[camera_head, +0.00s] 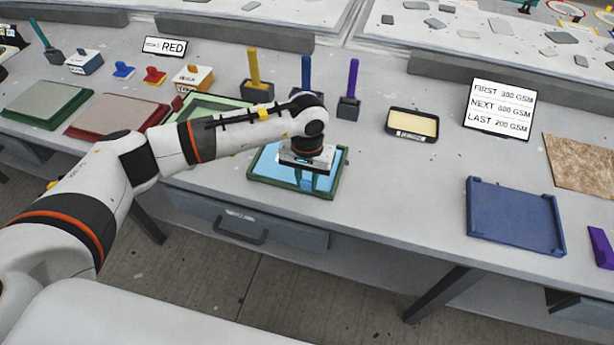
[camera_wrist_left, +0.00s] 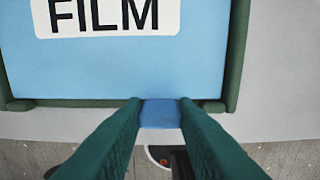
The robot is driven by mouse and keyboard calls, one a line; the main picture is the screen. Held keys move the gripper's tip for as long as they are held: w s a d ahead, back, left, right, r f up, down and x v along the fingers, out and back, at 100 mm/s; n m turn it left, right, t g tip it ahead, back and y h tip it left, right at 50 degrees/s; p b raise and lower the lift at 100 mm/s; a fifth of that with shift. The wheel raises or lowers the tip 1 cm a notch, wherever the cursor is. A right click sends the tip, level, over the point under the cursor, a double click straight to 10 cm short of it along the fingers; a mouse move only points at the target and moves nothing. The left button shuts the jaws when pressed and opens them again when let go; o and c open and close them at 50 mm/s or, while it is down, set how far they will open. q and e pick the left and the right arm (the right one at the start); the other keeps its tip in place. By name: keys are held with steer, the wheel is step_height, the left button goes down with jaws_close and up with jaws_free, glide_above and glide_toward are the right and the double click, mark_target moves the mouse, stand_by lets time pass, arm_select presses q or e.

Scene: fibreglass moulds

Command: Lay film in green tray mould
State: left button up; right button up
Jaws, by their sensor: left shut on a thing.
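The green tray mould (camera_head: 337,184) lies near the front edge of the table, and its green rim (camera_wrist_left: 232,60) shows in the left wrist view. A light blue film (camera_head: 268,164) with a white label reading FILM lies within the rim; it fills most of the left wrist view (camera_wrist_left: 200,70). I cannot tell whether it touches the mould floor all over. My left gripper (camera_head: 309,176) is above the mould, and its dark green fingers (camera_wrist_left: 160,112) are shut on the film's small blue tab at the rim. My right gripper is not in view.
A dark blue tray (camera_head: 512,250) and a black tray with a pale yellow inside (camera_head: 412,132) are to the right. A layer-order sign (camera_head: 498,108) stands behind. A green-framed tray (camera_head: 235,102), red mould (camera_head: 115,115) and another green mould (camera_head: 45,105) are left. Upright-handled tools (camera_head: 348,106) stand behind.

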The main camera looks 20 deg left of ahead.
arm_select(q)
steer(key=shift+b, duration=0.4)
steer(key=shift+r, duration=0.1)
steer(key=o, duration=1)
step_height(320, 180, up, 12)
steer(key=shift+b, duration=0.95)
